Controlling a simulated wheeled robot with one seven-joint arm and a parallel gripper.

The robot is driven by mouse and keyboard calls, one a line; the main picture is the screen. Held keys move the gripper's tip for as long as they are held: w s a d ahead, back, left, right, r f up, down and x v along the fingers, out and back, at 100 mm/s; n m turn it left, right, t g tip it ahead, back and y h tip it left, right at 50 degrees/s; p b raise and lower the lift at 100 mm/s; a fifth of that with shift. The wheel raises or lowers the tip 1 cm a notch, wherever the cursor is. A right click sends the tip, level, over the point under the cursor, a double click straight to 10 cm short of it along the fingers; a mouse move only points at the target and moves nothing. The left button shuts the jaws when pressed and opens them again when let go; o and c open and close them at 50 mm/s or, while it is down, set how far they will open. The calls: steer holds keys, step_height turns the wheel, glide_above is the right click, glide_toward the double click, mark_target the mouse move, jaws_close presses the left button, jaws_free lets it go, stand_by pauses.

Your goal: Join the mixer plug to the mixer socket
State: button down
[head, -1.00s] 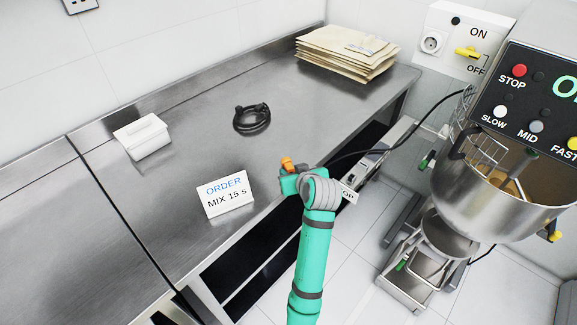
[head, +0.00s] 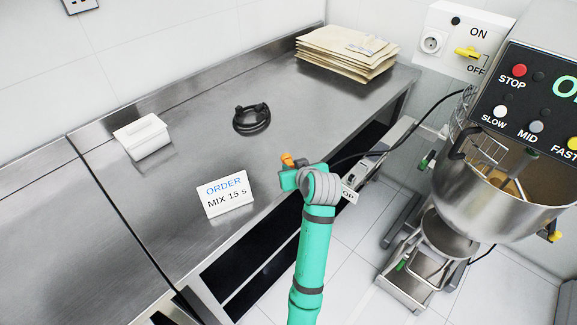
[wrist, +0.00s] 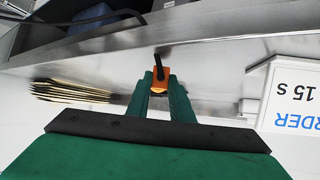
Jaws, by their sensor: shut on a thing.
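The mixer plug (wrist: 157,78) is orange with a black cable coming out of it. My gripper (wrist: 157,92) is shut on it in the wrist view. In the head view only a small orange part of the plug (head: 287,159) shows above my green gripper (head: 290,172), near the worktop's front edge beside the order card. The plug's prongs cannot be made out.
The mixer (head: 500,190) stands at right. A yellow ON/OFF switch (head: 467,52) is beside the socket.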

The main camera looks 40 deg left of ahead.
steer(key=shift+r, duration=2.15)
